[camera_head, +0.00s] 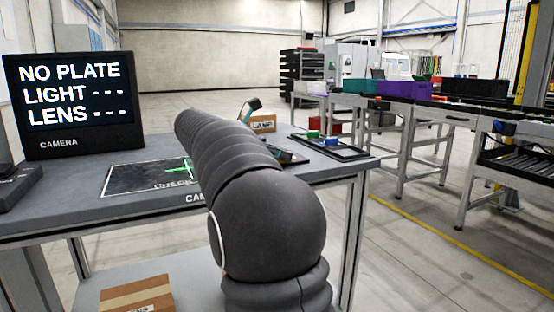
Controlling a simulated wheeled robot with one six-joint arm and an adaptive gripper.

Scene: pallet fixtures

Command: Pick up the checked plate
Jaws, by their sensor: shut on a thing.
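No plate that I can make out as the checked plate shows in the head view. A black marked square (125,181) with green cross lines and partly hidden lettering lies on the grey table (75,208), left of my arm. A dark tray (345,153) with small blue and green pieces on it sits at the table's right end. The screen (72,104) at the left reads "NO PLATE", "LIGHT ---" and "LENS ---".
A box labelled LAMP (263,124) stands behind my arm, with a small lamp-like thing (251,107) beside it. A cardboard box (137,296) is below the table. A long bench with bins (394,88) stands at the right. The floor between is clear.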

